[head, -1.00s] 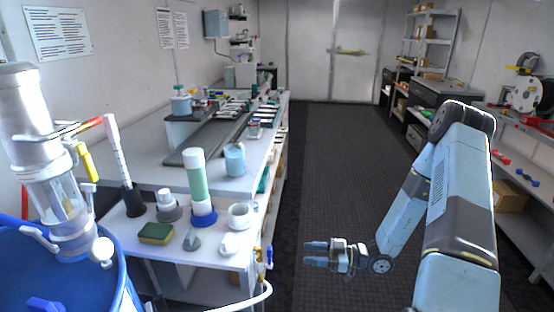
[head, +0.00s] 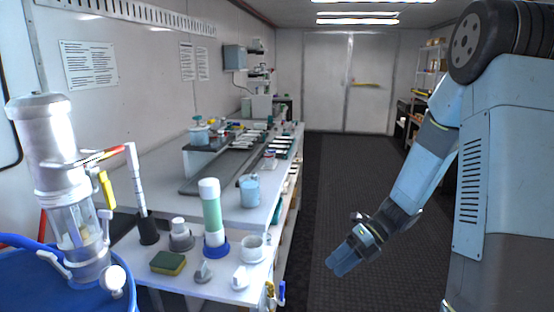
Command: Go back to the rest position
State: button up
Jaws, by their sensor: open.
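My gripper (head: 342,264) shows in the head view at the lower right of centre, over the dark floor of the aisle. It points down and to the left, is open, and nothing shows in it. My arm comes down to it from the upper right. The gripper is apart from the white bench (head: 222,289) to its left. The gap between its fingers is hard to make out from this side.
On the bench stand a green and white cylinder (head: 212,215), a light-blue beaker (head: 250,190), a white cup (head: 253,248) and a sponge (head: 168,263). A blue drum (head: 45,285) with a metal pump (head: 55,165) stands at left. The aisle floor (head: 335,180) is clear up to the double doors (head: 348,82).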

jog(key=s+d+r+n+t+h, duration=0.2)
jog(key=s+r+n, duration=0.3)
jog(key=r+n, duration=0.3)
jog(key=s+d+r+n+t+h, duration=0.3)
jog(key=r+n, duration=0.5)
jog(key=n, duration=0.4)
jog(key=s+d+r+n+t+h, duration=0.2)
jog(key=s+r+n+h, duration=0.3)
jog(key=r+n, duration=0.3)
jog(key=shift+s+d+n+t, duration=0.15)
jog(key=shift+s+n+t, duration=0.7)
jog(key=shift+n, duration=0.55)
jog(key=shift+c, duration=0.6)
